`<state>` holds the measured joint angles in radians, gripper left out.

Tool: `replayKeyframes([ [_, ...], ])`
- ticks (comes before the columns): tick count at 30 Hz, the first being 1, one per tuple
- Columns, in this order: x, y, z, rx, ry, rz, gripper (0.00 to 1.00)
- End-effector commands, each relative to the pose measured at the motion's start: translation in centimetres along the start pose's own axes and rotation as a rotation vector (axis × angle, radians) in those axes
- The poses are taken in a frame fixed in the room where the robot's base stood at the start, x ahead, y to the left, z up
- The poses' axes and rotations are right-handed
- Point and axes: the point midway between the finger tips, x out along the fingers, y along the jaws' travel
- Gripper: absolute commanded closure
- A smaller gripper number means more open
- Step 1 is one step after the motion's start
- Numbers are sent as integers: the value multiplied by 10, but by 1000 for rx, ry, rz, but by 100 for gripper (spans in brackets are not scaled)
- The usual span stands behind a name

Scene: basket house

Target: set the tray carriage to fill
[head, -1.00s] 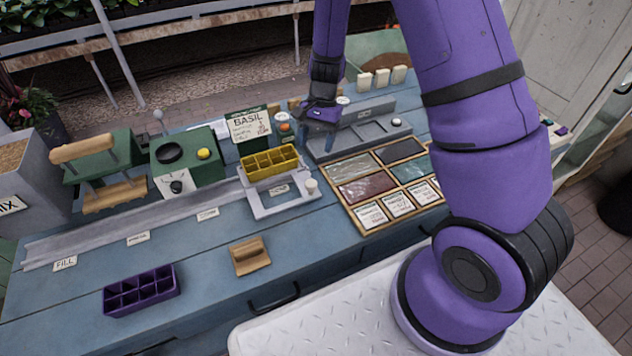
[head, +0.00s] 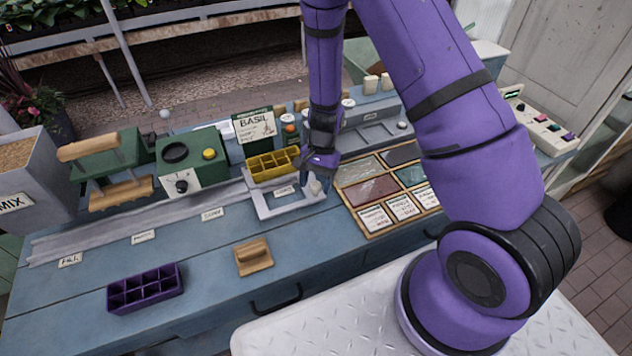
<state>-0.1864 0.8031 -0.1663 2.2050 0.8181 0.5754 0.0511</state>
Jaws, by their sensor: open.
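The tray carriage (head: 265,209) is a pale grey frame at the right end of a long grey rail (head: 110,228). A yellow cell tray (head: 272,165) sits on its back part. A light knob (head: 316,187) stands at its right side. My gripper (head: 318,175) is open and points down at that knob; its fingers partly hide the knob, and I cannot tell whether they touch it. The label reading FILL (head: 70,260) is at the rail's far left end. Two more labels, one in the middle (head: 143,237) and one further right (head: 211,214), mark the rail.
A purple cell tray (head: 146,290) and a wooden block (head: 254,257) lie in front of the rail. Behind it stand a green press (head: 108,170), a green control box (head: 190,160) and a grey MIX bin (head: 30,185). A framed seed-packet board (head: 385,190) lies to the right.

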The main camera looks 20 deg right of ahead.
Motion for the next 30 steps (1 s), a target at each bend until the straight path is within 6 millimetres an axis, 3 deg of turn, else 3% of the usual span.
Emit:
replayKeyframes([
  [7, 1, 0, 0, 1, 0, 0, 40],
  [15, 0, 0, 0, 1, 0, 0, 100],
  [23, 2, -6, 5, -1, 0, 0, 100],
  [30, 13, -33, 30, -4, 0, 0, 100],
])
